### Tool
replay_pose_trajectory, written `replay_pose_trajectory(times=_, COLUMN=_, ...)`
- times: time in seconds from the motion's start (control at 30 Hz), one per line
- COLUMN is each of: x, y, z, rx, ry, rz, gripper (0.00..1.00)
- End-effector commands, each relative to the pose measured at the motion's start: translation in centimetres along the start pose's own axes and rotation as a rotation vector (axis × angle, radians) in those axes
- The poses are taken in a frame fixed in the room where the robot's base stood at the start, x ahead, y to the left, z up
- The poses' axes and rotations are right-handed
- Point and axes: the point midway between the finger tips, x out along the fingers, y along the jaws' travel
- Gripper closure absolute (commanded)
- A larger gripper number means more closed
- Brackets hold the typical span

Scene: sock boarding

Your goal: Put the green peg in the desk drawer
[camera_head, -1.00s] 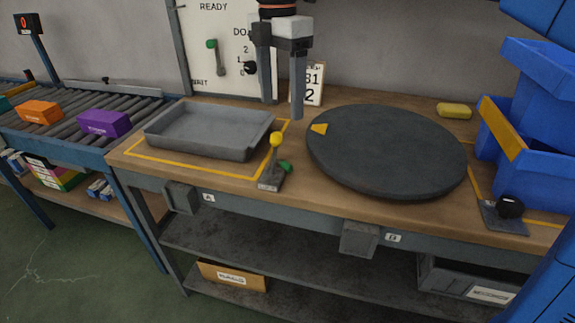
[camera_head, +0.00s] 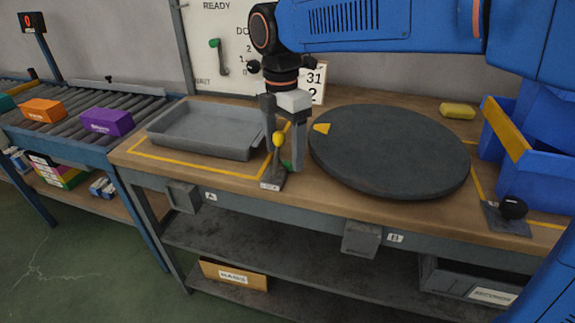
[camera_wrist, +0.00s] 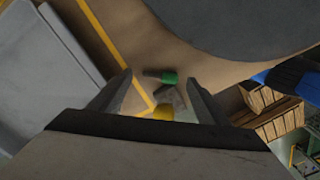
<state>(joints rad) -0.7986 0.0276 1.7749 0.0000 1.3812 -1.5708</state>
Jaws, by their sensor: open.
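The green peg (camera_head: 287,165) lies on the desk behind the yellow-knobbed lever (camera_head: 278,140), partly hidden by it and by a finger. In the wrist view the green peg (camera_wrist: 166,78) lies near the ends of my open fingers, beside the lever's yellow knob (camera_wrist: 163,113). My gripper (camera_head: 285,156) points down, open and empty, low over the desk at the lever. It also shows in the wrist view (camera_wrist: 159,78). Under the desk edge are grey boxes, one by label A (camera_head: 183,197) and one by label B (camera_head: 361,239). I cannot tell whether either is the drawer.
A grey tray (camera_head: 157,143) stands left of the gripper and a dark round turntable (camera_head: 390,150) right of it. Blue bins (camera_head: 535,150) and a black-knobbed device (camera_head: 512,208) are at the right. A conveyor (camera_head: 70,118) with boxes runs at the left.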

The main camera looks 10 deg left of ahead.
Motion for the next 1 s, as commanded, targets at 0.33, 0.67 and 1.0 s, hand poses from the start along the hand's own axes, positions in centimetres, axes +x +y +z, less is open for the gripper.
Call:
replay_pose_trajectory(times=0.33, x=1.5, y=-0.03, z=0.0, rx=0.0, ry=0.0, rz=0.001, gripper=0.3)
replay_pose_trajectory(times=0.67, x=1.46, y=-0.04, z=0.0, rx=0.0, ry=0.0, rz=0.001, gripper=0.77)
replay_pose_trajectory(times=1.0, x=0.85, y=-0.05, z=0.0, rx=0.0, ry=0.0, rz=0.002, gripper=0.77)
